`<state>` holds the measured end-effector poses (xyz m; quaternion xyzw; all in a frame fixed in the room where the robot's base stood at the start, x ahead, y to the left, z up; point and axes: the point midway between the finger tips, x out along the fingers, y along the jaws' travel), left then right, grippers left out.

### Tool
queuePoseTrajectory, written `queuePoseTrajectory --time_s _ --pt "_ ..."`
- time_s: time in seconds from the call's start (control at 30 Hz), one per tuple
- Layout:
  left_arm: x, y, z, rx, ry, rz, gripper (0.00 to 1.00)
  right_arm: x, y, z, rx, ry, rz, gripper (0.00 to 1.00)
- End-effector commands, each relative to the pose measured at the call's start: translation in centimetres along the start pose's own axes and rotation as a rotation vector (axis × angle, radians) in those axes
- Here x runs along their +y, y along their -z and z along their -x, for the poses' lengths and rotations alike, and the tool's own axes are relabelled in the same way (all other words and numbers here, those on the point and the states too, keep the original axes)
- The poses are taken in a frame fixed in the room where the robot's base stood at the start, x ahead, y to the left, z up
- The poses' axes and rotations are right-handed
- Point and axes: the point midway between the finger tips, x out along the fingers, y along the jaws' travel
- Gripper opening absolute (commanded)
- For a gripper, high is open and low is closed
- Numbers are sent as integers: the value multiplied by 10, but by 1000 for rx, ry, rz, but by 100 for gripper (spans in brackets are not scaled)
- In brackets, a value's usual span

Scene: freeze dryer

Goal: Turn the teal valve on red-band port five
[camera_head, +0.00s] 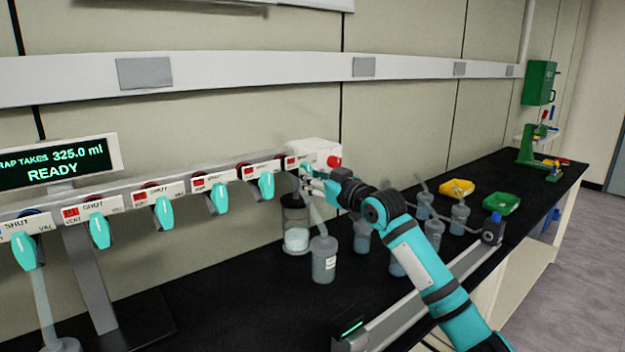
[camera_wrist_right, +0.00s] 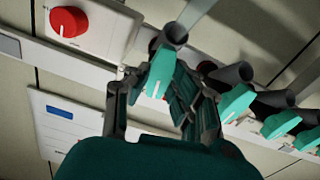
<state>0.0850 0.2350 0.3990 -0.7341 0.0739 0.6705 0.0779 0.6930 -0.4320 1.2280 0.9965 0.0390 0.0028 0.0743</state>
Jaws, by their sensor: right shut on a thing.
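A row of teal valves runs along the grey manifold rail (camera_head: 130,187) in the head view. My right gripper (camera_head: 308,178) is at the right end of the row, at the last teal valve (camera_head: 306,168), which it partly hides. In the right wrist view this valve's handle (camera_wrist_right: 158,72) sits between the two fingers of my right gripper (camera_wrist_right: 156,82), which is shut on it. The neighbouring teal valve (camera_head: 266,186) hangs free beside the gripper; it also shows in the wrist view (camera_wrist_right: 236,101). No port number is readable. My left gripper is not in view.
A white box with a red knob (camera_head: 334,162) stands just right of the held valve. A display (camera_head: 55,163) reads READY. Below the rail are a clear flask (camera_head: 323,260) and a dark vessel (camera_head: 295,215). Yellow (camera_head: 457,188) and green (camera_head: 501,203) bins stand farther right.

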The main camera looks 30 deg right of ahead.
Motion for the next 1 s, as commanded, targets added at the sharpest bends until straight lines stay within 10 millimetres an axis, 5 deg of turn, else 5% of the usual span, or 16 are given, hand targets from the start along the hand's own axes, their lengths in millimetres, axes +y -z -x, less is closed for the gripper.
queuePoseTrajectory --time_s 1.0 --pt "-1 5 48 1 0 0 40 1 1 0 -3 2 836 0"
